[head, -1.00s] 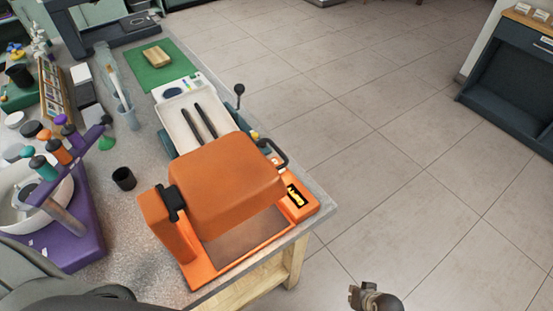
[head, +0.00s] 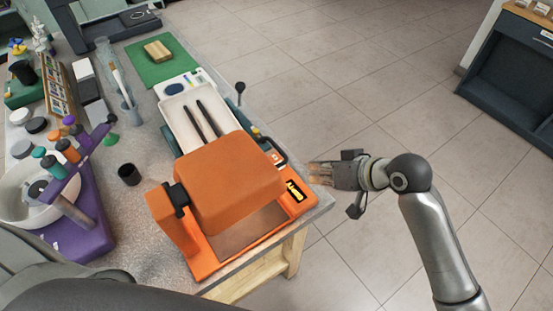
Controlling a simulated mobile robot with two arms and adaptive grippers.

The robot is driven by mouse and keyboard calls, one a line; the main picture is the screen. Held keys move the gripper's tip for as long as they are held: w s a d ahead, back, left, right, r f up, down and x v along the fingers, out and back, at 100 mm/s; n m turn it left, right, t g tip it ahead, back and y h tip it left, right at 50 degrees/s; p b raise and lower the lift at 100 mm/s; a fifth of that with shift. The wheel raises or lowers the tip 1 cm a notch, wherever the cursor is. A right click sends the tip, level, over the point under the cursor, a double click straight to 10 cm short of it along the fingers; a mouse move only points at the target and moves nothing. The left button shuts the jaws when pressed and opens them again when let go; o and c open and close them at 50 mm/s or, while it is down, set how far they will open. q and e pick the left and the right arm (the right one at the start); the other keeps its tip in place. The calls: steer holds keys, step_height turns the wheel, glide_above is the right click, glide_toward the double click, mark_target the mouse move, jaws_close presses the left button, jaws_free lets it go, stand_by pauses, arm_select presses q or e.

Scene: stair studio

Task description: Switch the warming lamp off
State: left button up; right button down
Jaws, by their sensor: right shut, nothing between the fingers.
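I cannot pick out a warming lamp for certain. The most prominent device is an orange machine (head: 225,180) with a hood over a flat base, at the bench's front right corner. A small dark panel with yellow marks (head: 295,190) is on its right side. No clear on or off state shows. My right gripper (head: 318,172) is shut and empty, just right of the machine and apart from it by the bench edge, its fingers pointing left. An orange tint shows on its fingertips. My left gripper is not in view.
Behind the machine lies a pale tray with two dark bars (head: 203,120), beside a black-knobbed lever (head: 240,88). A black cup (head: 129,174) and a purple rack with bottles (head: 85,215) stand left. Tiled floor (head: 400,100) is open at right.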

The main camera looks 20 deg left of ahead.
steer(key=w+a+r+n+g, duration=0.1)
steer(key=w+a+r, duration=0.1)
steer(key=r, duration=0.4)
steer(key=shift+a+y, duration=0.4)
steer(key=shift+a, duration=0.1)
steer(key=p+x, duration=0.1)
steer(key=x, duration=0.8)
steer(key=shift+w+a+f+p, duration=0.1)
steer(key=shift+a+p, duration=0.1)
steer(key=shift+p, duration=0.2)
steer(key=f, duration=0.2)
steer(key=a+f+p, duration=0.1)
steer(key=shift+s, duration=0.4)
steer(key=shift+s+a+f, duration=0.15)
steer(key=shift+f, duration=0.4)
